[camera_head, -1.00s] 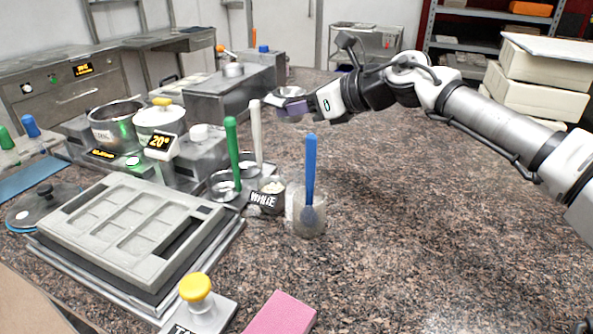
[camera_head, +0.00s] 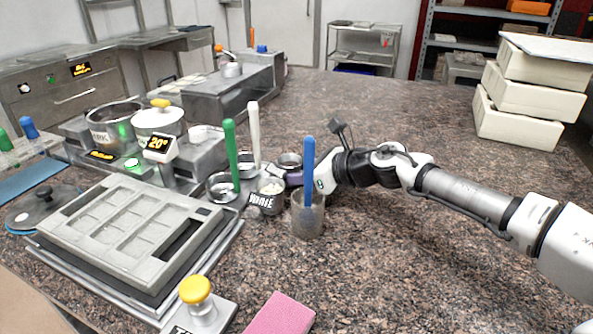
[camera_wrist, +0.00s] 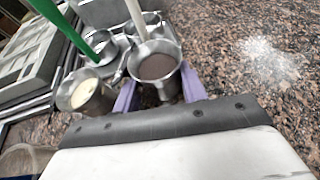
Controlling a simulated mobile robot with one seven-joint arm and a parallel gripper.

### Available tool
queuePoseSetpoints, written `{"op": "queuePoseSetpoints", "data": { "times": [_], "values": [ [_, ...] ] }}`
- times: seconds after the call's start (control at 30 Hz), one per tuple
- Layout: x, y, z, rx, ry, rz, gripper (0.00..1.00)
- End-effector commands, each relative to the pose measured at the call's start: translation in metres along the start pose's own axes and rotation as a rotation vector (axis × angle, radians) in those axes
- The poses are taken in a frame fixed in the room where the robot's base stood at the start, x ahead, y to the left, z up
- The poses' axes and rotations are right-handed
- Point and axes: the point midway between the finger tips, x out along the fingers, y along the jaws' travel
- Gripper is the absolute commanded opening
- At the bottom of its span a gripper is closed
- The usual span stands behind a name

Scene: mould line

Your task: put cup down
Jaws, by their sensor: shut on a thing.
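A small metal cup (camera_head: 290,160) stands upright at the far end of my arm in the head view. In the wrist view the cup (camera_wrist: 156,66) has dark brown contents. My gripper (camera_head: 287,177) has purple fingers, one on each side of the cup, and is shut on it. The fingers also show in the wrist view (camera_wrist: 158,88). The cup is low, close to counter level, behind the labelled cup. I cannot tell whether its base touches the counter, since the fingers and neighbouring cups hide it.
A labelled cup with pale contents (camera_head: 270,187) is just left of my gripper. Metal pans hold a green spatula (camera_head: 231,152) and a white spatula (camera_head: 254,130). A clear beaker (camera_head: 308,222) with a blue spatula stands in front. The counter to the right (camera_head: 430,130) is clear.

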Motion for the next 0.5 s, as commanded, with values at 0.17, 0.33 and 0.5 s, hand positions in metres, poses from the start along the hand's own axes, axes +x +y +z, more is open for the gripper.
{"op": "queuePoseSetpoints", "data": {
  "times": [0.17, 0.33, 0.5],
  "values": [
    [0.0004, -0.0001, -0.0012, 0.001, 0.0, 0.0, 0.18],
    [0.0009, -0.0002, -0.0028, 0.002, 0.0, 0.0, 0.51],
    [0.0008, -0.0002, -0.0027, 0.002, 0.0, 0.0, 0.63]
  ]
}}
